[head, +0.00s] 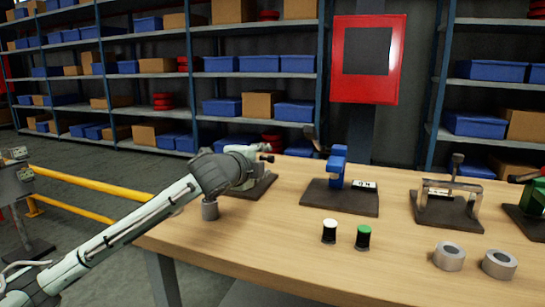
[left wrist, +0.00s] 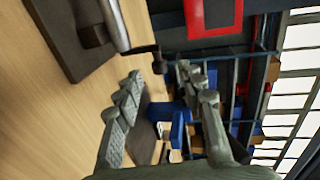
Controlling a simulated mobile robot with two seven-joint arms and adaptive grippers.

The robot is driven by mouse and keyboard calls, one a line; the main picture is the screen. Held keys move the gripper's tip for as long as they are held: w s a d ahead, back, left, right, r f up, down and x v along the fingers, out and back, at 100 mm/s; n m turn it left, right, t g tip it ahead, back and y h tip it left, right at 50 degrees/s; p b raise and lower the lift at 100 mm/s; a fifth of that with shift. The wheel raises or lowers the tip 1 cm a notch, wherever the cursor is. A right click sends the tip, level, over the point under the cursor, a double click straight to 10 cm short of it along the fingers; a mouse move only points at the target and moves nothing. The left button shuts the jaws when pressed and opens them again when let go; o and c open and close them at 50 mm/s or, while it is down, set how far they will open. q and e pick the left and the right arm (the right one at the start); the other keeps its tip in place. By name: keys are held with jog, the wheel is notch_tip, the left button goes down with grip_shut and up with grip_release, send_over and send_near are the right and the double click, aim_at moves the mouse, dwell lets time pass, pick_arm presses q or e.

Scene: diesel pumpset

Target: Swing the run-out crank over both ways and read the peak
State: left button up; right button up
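A fixture on a dark base plate (head: 262,187) stands at the table's far left, partly hidden behind my left gripper (head: 256,164). In the left wrist view, its metal shaft (left wrist: 115,22) carries a thin crank arm with a dark knob (left wrist: 158,64). My left gripper (left wrist: 160,73) is open, and the knob shows in the gap near its fingertips; I cannot tell whether they touch. A blue device (head: 338,165) stands on a dark plate to the right, with a small white display (head: 364,184) whose characters are too small to read surely. My right gripper is not in view.
A grey cylinder (head: 210,210) stands near the table's left edge. White-topped (head: 329,231) and green-topped (head: 363,237) black cylinders stand in front. Two grey rings (head: 449,256) (head: 499,264), a metal frame fixture (head: 452,195) and a green device (head: 535,203) are to the right.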

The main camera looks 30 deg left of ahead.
aim_at(269, 159)
pick_arm(q)
jog(key=x, duration=0.5)
jog(key=shift+w, duration=0.15)
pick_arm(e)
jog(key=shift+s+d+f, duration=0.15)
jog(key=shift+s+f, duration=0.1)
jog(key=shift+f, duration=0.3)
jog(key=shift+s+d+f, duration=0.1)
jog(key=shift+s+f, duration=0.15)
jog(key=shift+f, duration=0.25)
pick_arm(q)
grip_shut()
